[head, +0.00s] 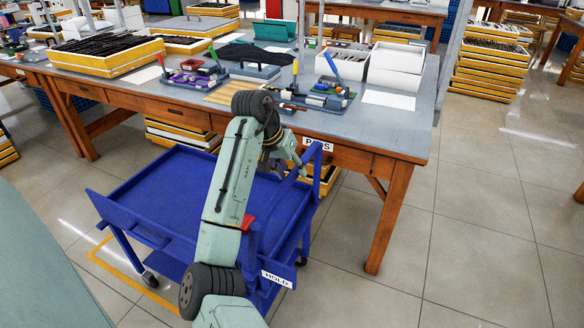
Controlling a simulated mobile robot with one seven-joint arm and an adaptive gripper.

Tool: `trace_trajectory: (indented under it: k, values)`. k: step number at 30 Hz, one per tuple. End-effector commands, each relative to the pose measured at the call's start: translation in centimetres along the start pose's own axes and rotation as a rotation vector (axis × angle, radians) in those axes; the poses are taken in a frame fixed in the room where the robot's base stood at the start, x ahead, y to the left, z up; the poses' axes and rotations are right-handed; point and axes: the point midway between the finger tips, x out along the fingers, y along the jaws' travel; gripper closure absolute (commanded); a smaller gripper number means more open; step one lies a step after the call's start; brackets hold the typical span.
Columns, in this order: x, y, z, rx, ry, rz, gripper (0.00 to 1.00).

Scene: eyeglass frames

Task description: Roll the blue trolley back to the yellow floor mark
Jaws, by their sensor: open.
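The blue trolley (160,190) stands in front of the workbench, its far end close to the bench front. The yellow floor mark (118,267) shows as an outline on the floor at the trolley's left front; the rest is hidden under the trolley. My gripper (296,170) is open beside the handle; I cannot tell whether it touches it.
The wooden workbench (400,135) carries trays of eyeglass frames, tools and white boxes (396,66). Stacked yellow trays (490,68) stand behind it on the right. More stacked trays (183,134) sit under the bench. The tiled floor at right (470,250) is clear.

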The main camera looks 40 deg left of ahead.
Motion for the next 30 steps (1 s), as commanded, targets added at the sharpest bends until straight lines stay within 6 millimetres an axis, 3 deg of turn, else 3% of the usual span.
trace_trajectory:
  k: [11,30]
  values:
    - [0.56,-0.01,-0.01,0.000,0.001,0.000,0.59]
    - [0.53,0.02,-0.02,0.001,0.001,0.000,1.00]
